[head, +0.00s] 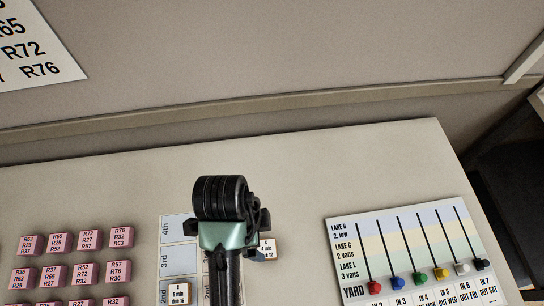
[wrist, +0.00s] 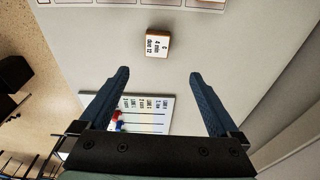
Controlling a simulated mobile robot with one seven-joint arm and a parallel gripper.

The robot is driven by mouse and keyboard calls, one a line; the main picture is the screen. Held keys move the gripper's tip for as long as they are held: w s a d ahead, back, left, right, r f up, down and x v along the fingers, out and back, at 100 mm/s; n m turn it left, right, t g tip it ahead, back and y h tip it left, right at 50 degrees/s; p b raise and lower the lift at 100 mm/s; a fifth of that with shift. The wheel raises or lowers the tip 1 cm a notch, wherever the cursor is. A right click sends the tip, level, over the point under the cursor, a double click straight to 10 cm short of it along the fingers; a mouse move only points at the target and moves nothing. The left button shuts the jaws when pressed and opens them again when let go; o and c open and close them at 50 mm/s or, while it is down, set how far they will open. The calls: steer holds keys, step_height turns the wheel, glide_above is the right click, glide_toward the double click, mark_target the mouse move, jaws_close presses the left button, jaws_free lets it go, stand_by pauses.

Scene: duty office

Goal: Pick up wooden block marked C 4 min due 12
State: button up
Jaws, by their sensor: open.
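The wooden block marked C 4 min due 12 (wrist: 157,43) lies in the wrist view with its white labelled face up and orange-brown wooden sides. It is on the pale desk top, beyond my fingertips and roughly centred between them. In the head view the block (head: 267,249) shows just right of my arm, partly hidden by it. My gripper (wrist: 159,73) is open and empty, its two dark fingers wide apart. In the head view my gripper (head: 233,230) hangs over the desk; its fingertips cannot be made out there.
Another labelled block (head: 180,292) stands on a strip chart (head: 177,230) left of my arm. Rows of pink blocks (head: 75,255) fill the left. A yard board (head: 400,238) with coloured pegs lies right. Bare desk (head: 300,170) lies behind, up to the partition wall (head: 280,60).

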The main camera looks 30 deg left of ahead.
steer(key=b, duration=0.1)
glide_above(266, 249)
steer(key=f, duration=0.6)
steer(key=shift+s+a+f, duration=0.1)
steer(key=shift+a+f, duration=0.25)
steer(key=shift+f, duration=0.05)
steer(key=shift+d+f, duration=0.15)
steer(key=shift+f, duration=1.35)
steer(key=shift+d+f, duration=0.1)
steer(key=shift+f, duration=1.4)
steer(key=shift+c, duration=0.3)
